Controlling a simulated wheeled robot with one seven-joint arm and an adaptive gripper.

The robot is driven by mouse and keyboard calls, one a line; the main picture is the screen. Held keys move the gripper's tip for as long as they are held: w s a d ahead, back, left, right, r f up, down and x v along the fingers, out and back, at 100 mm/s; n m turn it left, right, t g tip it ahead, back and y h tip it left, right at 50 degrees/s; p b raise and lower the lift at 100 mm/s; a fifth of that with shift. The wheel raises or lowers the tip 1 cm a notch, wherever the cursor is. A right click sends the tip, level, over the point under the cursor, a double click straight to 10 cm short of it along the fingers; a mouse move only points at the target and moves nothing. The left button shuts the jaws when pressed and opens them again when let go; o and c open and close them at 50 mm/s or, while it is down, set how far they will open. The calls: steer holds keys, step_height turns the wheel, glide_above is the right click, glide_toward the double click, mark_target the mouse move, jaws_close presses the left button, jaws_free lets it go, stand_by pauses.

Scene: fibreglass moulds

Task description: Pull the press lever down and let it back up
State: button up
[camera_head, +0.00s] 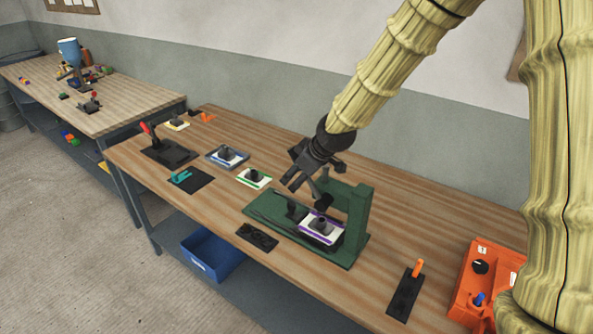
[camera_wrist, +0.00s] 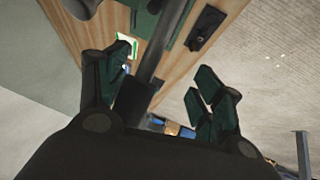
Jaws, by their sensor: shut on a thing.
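The green press (camera_head: 358,215) stands near the front of the wooden table, with an upright frame and a flat base. A white mould with a purple edge (camera_head: 306,234) and a dark knob lies on its base. My gripper (camera_head: 299,178) is above the press, tilted down to the left. In the wrist view my gripper (camera_wrist: 155,98) has a dark bar, the press lever (camera_wrist: 158,48), running between its fingers, with a thicker dark end (camera_wrist: 134,100). My gripper is shut on it. In the head view my gripper and arm largely hide the lever.
White moulds with green (camera_head: 253,178) and blue (camera_head: 228,156) edges lie left of the press. A black plate with a red-handled lever (camera_head: 168,153) stands at the far left. A black plate with an orange lever (camera_head: 405,294) and an orange box (camera_head: 472,275) are at the right.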

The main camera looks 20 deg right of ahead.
steer(key=s+d+p, duration=0.1)
steer(key=s+d, duration=0.3)
steer(key=s, duration=0.6)
steer(key=shift+d+r, duration=0.15)
stand_by(0.9)
steer(key=shift+d+p, duration=0.1)
steer(key=shift+p, duration=0.2)
stand_by(0.5)
